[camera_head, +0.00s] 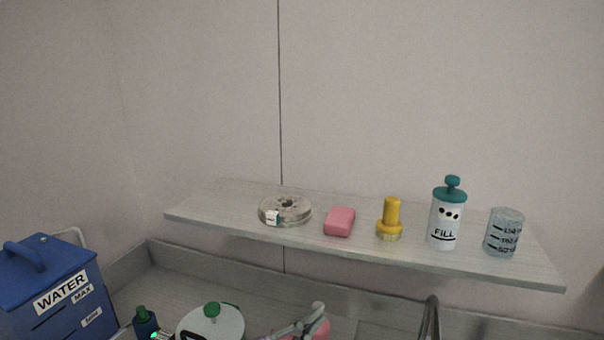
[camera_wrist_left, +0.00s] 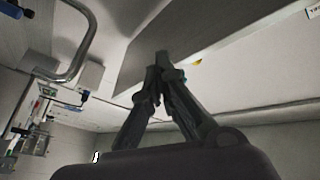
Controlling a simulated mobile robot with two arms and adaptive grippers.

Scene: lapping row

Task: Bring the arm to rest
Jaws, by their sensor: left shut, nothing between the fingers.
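My left gripper (camera_head: 314,312) shows at the bottom edge of the head view, below the shelf and apart from the things on it. In the left wrist view my left gripper (camera_wrist_left: 162,66) has its two dark fingers meeting at the tips, with nothing held between them. The rest of the left arm is mostly cut off by the head view's lower edge. My right gripper is in neither view.
A blue WATER container (camera_head: 42,270) stands left. A curved pipe (camera_head: 430,316) rises right of the gripper.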

